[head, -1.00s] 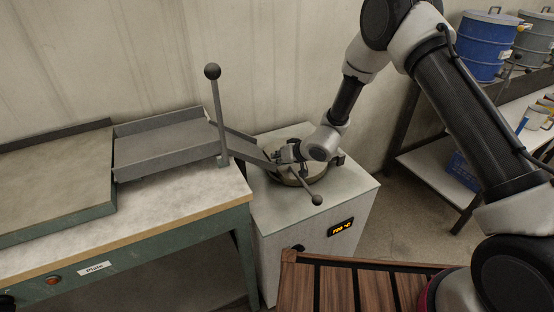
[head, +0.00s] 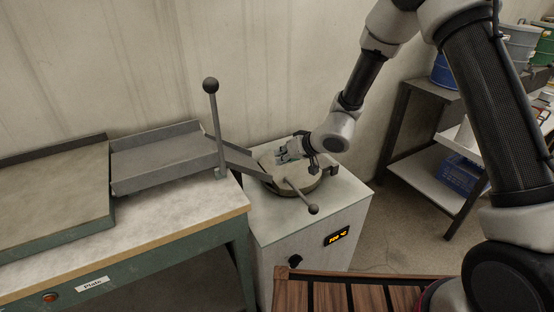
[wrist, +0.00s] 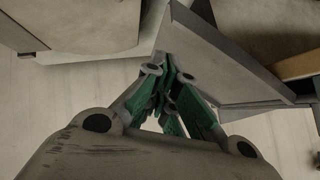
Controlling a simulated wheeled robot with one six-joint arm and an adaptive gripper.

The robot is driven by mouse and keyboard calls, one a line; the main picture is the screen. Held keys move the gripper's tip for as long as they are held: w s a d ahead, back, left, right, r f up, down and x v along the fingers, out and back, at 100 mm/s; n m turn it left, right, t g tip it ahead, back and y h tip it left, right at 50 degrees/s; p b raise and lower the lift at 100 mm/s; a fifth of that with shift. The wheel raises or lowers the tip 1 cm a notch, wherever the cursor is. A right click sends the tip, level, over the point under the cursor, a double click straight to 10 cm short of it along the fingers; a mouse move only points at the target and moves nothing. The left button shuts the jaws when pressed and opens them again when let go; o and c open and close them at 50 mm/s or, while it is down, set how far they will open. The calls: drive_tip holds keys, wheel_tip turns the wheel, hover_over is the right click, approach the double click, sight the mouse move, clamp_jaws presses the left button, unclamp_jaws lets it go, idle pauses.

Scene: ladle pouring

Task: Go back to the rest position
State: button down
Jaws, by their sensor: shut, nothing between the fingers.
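My gripper (head: 285,155) is shut and empty. In the head view it is over the back part of the round grey pot (head: 311,183) set into the top of the white furnace box (head: 262,220). I cannot tell exactly how far above the pot it is. In the wrist view the green-padded fingers (wrist: 170,77) come together beside a grey sloping metal piece. A rod with a ball knob (head: 313,209) sticks out from the pot's front.
A grey chute (head: 160,160) slopes from the green-framed table (head: 165,228) toward the pot. An upright lever with a ball knob (head: 211,86) stands beside it. A shelf (head: 430,177) with drums and a blue crate (head: 460,174) is at right. A wooden slatted surface (head: 330,292) is in front.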

drive_tip(key=s+d+r+m+g, duration=0.25)
drive_tip(key=s+d+g, duration=0.2)
drive_tip(key=s, duration=0.45)
drive_tip(key=s+d+r+m+g, duration=0.25)
drive_tip(key=s+d+r, duration=0.2)
drive_tip(key=s, duration=0.35)
drive_tip(key=s+d+r+t+h, duration=0.2)
drive_tip(key=s+d+r, duration=0.2)
drive_tip(key=d+r, duration=0.3)
drive_tip(key=s+d+r+t+h, duration=0.1)
drive_tip(key=s+d+r+h, duration=0.2)
drive_tip(key=d, duration=1.1)
drive_tip(key=s+d+r+t+h, duration=0.2)
drive_tip(key=s+d+r+h, duration=0.1)
drive_tip(key=s+d+r, duration=0.4)
drive_tip(key=d+r, duration=0.3)
drive_tip(key=d, duration=0.1)
drive_tip(key=shift+r+t, duration=0.3)
drive_tip(key=shift+r, duration=0.1)
